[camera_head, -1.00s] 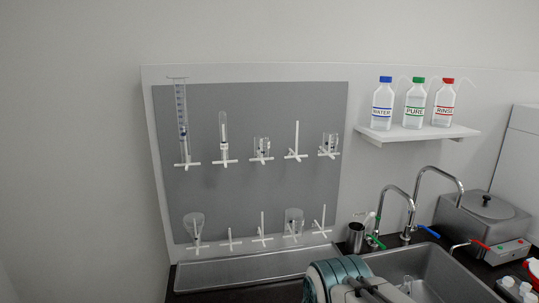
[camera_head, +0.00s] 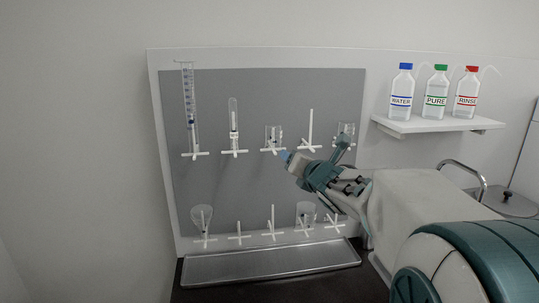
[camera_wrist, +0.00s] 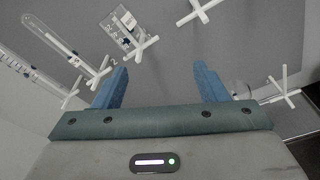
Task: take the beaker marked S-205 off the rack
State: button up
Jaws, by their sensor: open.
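Three small beakers hang upside down on the pegs of the grey rack (camera_head: 250,190). One beaker (camera_head: 273,133) is in the upper row, left of an empty peg; another beaker (camera_head: 346,130) is at the upper right end, partly behind my gripper. A wider beaker (camera_head: 306,210) hangs in the lower row. I cannot read S-205 on any of them. My gripper (camera_head: 315,151) is open and empty in front of the rack's right half, just below the upper row. In the wrist view, the open fingers (camera_wrist: 161,82) have a beaker (camera_wrist: 123,27) beyond them at upper left.
A graduated cylinder (camera_head: 188,105) and a test tube (camera_head: 233,115) hang on the upper left; a conical vessel (camera_head: 201,217) hangs at lower left. A metal tray (camera_head: 270,264) lies below the rack. A shelf (camera_head: 436,124) with three bottles is at right.

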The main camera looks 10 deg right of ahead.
aim_at(277, 145)
jog(key=w+a+n+y, duration=0.1)
jog(key=w+n, duration=0.1)
jog(key=w, duration=0.1)
jog(key=w+a+r+n+y+p, duration=0.1)
jog(key=w+n, duration=0.2)
jog(key=w, duration=0.1)
jog(key=w+a+n+y, duration=0.1)
jog(key=w+a+n, duration=0.1)
jog(key=w+n, duration=0.1)
jog(key=shift+w+r+t+y, duration=0.2)
jog(key=shift+w+t+y, duration=0.1)
jog(key=shift+t+y, duration=0.1)
jog(key=shift+r+x, duration=0.2)
jog(key=shift+x, duration=0.8)
jog(key=c, duration=0.9)
jog(key=shift+r+p, duration=4)
jog(key=shift+r, duration=2.55)
jog(key=shift+c, duration=0.2)
